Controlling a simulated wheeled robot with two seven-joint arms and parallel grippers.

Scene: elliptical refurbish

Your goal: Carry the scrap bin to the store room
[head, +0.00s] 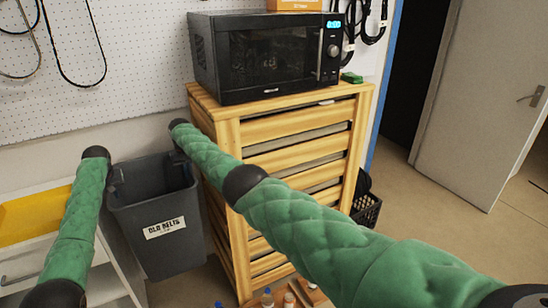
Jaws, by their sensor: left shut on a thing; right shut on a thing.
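The scrap bin (150,205) is a dark grey open-topped bin with a white label that seems to read "OLD BELTS". It is upright, between a white cabinet and a wooden slatted unit. My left gripper (115,176) is shut on its left rim. My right gripper (180,156) is shut on its right rim, and the green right arm hides part of that side. The bin's inside looks dark, and its contents cannot be made out. I cannot tell whether its base touches the floor.
The wooden slatted unit (295,130) stands close right of the bin with a black microwave (265,58) on top. The white cabinet (20,262) is at the left. Small bottles (267,298) stand at the bottom. A black crate (367,208) is behind the unit. A grey door (485,100) stands open beside a dark doorway (412,75); floor there is clear.

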